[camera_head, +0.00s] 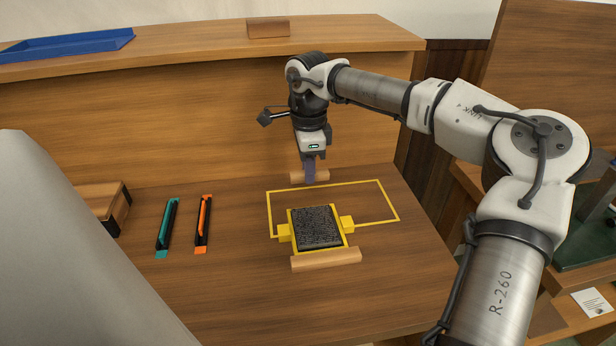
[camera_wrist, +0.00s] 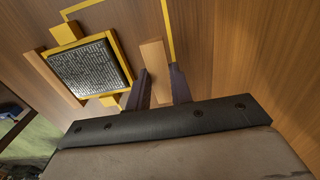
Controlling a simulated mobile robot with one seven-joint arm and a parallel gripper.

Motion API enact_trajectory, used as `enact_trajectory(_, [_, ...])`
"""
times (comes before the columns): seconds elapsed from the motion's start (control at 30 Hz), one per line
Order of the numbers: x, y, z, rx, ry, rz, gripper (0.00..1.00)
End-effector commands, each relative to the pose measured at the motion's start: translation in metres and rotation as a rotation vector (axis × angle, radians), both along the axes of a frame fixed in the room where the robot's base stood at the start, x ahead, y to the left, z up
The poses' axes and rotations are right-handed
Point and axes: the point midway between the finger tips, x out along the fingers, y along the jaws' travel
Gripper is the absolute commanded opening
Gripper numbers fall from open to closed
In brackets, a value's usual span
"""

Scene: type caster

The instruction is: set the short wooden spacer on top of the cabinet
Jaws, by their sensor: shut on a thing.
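My gripper (camera_head: 309,168) is shut on a short wooden spacer (camera_head: 295,178), a light brown bar that sticks out on both sides of the fingers. In the wrist view the spacer (camera_wrist: 154,62) lies between the two dark fingers of my gripper (camera_wrist: 159,73). It is at the back of the desk, behind the yellow outline; whether it touches the desktop is unclear. The cabinet top (camera_head: 185,45) is the raised wooden ledge along the back, higher than the held spacer. A longer wooden bar (camera_head: 327,260) lies in front of the yellow frame and also shows in the wrist view (camera_wrist: 53,76).
A yellow frame (camera_head: 291,232) holds a dark type block (camera_head: 317,226). Teal (camera_head: 167,227) and orange (camera_head: 203,222) tools lie left. On the cabinet top stand a blue tray (camera_head: 68,45) and a brown wooden block (camera_head: 268,28); the top between them is clear.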

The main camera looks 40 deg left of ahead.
Motion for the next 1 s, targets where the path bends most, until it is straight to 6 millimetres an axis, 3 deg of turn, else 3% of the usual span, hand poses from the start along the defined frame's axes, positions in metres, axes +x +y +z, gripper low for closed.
enact_trajectory(0.3, [-0.001,0.0,-0.034,-0.002,0.003,0.0,0.0])
enact_trajectory(0.73, [0.002,0.003,-0.045,0.001,0.002,-0.001,0.0])
enact_trajectory(0.77, [0.002,0.003,-0.044,0.001,0.001,-0.001,0.24])
enact_trajectory(0.9, [0.002,0.003,-0.044,0.001,0.001,-0.001,0.43])
enact_trajectory(1.0, [0.002,0.003,-0.044,0.001,0.001,-0.001,0.43])
